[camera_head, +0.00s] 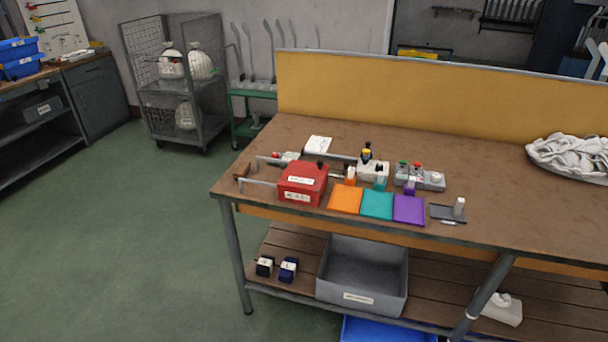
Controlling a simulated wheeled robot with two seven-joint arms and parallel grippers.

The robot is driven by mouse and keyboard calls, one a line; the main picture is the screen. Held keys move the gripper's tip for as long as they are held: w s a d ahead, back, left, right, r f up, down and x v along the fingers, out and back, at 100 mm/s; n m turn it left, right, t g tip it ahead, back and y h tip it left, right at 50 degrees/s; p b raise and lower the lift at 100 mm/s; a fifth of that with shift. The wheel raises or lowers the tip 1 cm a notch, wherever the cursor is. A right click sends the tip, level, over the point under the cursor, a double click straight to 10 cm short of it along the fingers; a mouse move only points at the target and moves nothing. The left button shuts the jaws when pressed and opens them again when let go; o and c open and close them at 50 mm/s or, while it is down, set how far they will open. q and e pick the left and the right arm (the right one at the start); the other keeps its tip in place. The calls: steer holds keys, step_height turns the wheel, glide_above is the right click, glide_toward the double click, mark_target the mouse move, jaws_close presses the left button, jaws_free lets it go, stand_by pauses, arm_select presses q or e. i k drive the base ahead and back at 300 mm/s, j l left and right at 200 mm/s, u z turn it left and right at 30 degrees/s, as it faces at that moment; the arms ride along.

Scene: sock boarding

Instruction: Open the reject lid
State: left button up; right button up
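A red box (297,195) with white labels stands near the left front of the brown workbench (480,190). It looks like the reject box, though its label is too small to read. Its red lid (306,170) appears to be down, with a small dark knob at its back right. A thin metal rod sticks out to the left of the box. Neither of my grippers is in view.
Orange (345,198), teal (377,205) and purple (409,210) squares lie right of the box. Switch blocks (420,177) stand behind them. A pile of white socks (570,153) lies at the far right. A grey bin (362,278) sits on the lower shelf. Green floor is clear at left.

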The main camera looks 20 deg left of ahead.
mark_target(301, 175)
steer(key=i+j+z, duration=0.1)
steer(key=i+z, duration=0.35)
steer(key=i, duration=0.4)
